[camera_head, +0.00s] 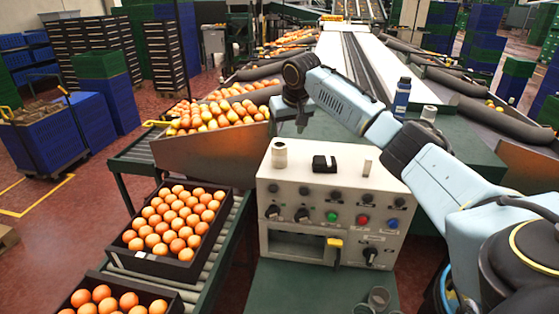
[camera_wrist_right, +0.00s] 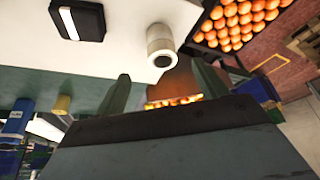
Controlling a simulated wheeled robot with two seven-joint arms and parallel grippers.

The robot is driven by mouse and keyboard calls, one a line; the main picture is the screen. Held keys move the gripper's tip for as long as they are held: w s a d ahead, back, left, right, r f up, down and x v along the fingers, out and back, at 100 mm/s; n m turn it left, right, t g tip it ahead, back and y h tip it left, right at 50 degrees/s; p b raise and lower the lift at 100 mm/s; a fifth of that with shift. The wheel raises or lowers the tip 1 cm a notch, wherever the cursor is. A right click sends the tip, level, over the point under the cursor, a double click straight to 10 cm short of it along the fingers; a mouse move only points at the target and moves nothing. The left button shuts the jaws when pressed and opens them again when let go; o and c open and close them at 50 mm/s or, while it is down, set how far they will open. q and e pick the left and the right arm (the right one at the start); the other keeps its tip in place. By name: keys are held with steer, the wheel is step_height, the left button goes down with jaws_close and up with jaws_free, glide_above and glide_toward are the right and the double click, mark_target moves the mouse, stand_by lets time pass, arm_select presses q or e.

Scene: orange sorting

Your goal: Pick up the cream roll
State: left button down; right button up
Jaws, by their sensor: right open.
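A short cream roll (camera_head: 279,155) stands on the back left of the white control box's top. In the right wrist view the cream roll (camera_wrist_right: 160,45) shows a dark hole in its end and lies beyond the gap between my fingers. My right gripper (camera_head: 290,118) hangs above and behind the box's back left corner, apart from the roll. Its two fingers (camera_wrist_right: 162,88) are spread with nothing between them. My left gripper is not in view.
The control box (camera_head: 335,185) also bears a black block (camera_head: 324,164) and a small pale piece (camera_head: 367,168). A blue bottle (camera_head: 402,97) and another pale roll (camera_head: 428,113) stand behind it. Orange crates (camera_head: 175,222) and a full orange chute (camera_head: 215,137) are at left.

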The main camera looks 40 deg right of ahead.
mark_target(282, 147)
steer(key=x, duration=0.7)
steer(key=shift+w+b+x, duration=0.15)
steer(key=shift+b+x, duration=0.05)
steer(key=shift+x, duration=1.15)
steer(key=shift+w+b+x, duration=0.15)
steer(key=shift+b+x, duration=0.05)
steer(key=shift+x, duration=1.1)
steer(key=shift+r, duration=0.1)
steer(key=c, duration=1.1)
